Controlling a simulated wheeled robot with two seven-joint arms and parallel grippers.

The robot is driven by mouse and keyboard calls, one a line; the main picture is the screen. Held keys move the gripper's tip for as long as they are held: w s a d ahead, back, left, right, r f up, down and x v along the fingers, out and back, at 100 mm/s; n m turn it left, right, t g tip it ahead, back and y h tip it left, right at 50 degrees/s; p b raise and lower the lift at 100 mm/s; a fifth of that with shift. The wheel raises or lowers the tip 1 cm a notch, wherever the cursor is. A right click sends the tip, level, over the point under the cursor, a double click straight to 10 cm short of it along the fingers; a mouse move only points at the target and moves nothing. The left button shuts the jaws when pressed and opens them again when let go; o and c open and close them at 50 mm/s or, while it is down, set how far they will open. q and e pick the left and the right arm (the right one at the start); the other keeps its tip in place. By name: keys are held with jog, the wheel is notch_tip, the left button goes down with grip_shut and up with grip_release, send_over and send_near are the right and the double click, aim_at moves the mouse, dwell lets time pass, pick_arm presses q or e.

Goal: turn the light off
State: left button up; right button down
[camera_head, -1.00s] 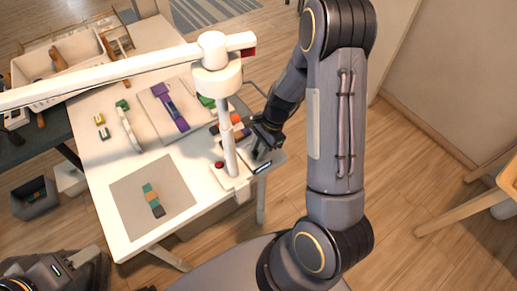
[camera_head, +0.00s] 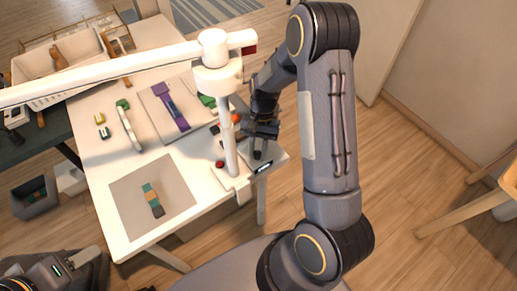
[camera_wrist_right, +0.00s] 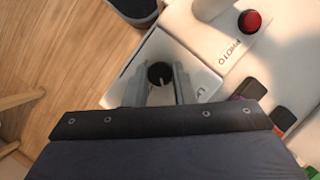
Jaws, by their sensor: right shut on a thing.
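A dark round knob (camera_wrist_right: 160,73) stands on a pale grey plate (camera_wrist_right: 203,84) at the table's corner. In the right wrist view it sits between the two fingers of my right gripper (camera_wrist_right: 158,88), which is shut on it. In the head view my right gripper (camera_head: 260,150) points down at this corner, beside the white post (camera_head: 229,145) with its long overhead arm (camera_head: 120,66). The knob's marking is mostly hidden. My left gripper (camera_head: 55,272) shows at the bottom left, away from the table; its fingers are not clear.
A red button (camera_wrist_right: 250,21) labelled PHOTO is near the knob; it also shows in the head view (camera_head: 220,163). A grey mat (camera_head: 125,205) with a short multicoloured piece (camera_head: 152,200) lies at the table's front. Purple and green pieces lie behind.

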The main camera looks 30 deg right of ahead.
jog(key=n+h, duration=0.1)
jog(key=n, duration=0.2)
jog(key=shift+w+a+n+g+b, duration=0.1)
jog(key=shift+n+g+b, duration=0.2)
jog(key=shift+b, duration=0.05)
jog(key=shift+a+n+g+h+b, duration=0.15)
jog(key=shift+n+h, duration=0.25)
jog(key=shift+n, duration=0.5)
jog(key=shift+d+n+g+h+b, duration=0.15)
jog(key=shift+n+h, duration=0.25)
jog(key=shift+n, duration=0.5)
jog(key=shift+a, duration=0.1)
jog(key=c, duration=1.2)
grip_release()
jog(key=shift+r, duration=0.1)
jog(key=v, duration=0.7)
jog(key=shift+r+b, duration=0.35)
jog(key=shift+w, duration=0.1)
